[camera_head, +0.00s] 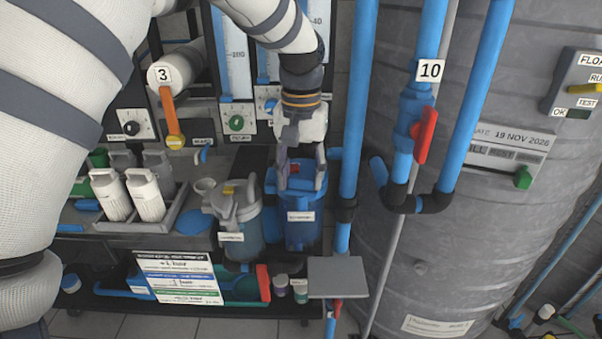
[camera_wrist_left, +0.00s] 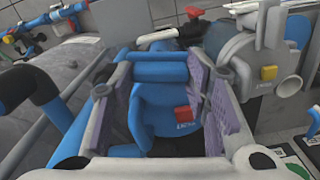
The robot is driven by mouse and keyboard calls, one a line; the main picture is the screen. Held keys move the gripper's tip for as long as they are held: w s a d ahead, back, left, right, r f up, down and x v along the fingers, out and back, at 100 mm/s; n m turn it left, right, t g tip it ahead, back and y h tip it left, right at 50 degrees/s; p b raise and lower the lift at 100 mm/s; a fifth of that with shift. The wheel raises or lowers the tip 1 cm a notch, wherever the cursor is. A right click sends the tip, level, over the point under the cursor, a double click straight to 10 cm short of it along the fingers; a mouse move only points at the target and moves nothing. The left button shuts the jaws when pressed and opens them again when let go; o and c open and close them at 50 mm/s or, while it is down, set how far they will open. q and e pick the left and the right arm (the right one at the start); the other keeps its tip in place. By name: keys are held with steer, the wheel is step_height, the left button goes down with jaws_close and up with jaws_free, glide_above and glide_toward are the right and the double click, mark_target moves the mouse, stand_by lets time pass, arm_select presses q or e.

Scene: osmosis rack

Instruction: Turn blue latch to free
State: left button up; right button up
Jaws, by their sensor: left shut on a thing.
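The blue filter housing (camera_head: 302,234) stands upright on the rack, with a white label on its front and a red button (camera_head: 294,168) on its top. My left gripper (camera_head: 301,180) reaches down over it from above, one finger on each side of the blue top part, and is shut on it. In the left wrist view, the blue top part (camera_wrist_left: 157,108) and red button (camera_wrist_left: 183,115) lie between the purple-padded fingers. The fingers partly cover the top, and I cannot tell which part is the latch. My right gripper is not in view.
A grey-lidded housing with a yellow button (camera_head: 230,190) stands close on the left. A vertical blue pipe (camera_head: 352,130) runs close on the right. A red-handled valve (camera_head: 424,135) and a large grey tank (camera_head: 450,250) are further right. White cartridges (camera_head: 146,195) stand in a tray at left.

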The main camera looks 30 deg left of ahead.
mark_target(301, 178)
arm_select(q)
steer(key=shift+f+n, duration=0.1)
steer(key=shift+n, duration=1.1)
steer(key=o, duration=1.2)
steer(key=shift+c, duration=0.2)
step_height(301, 178, up, 12)
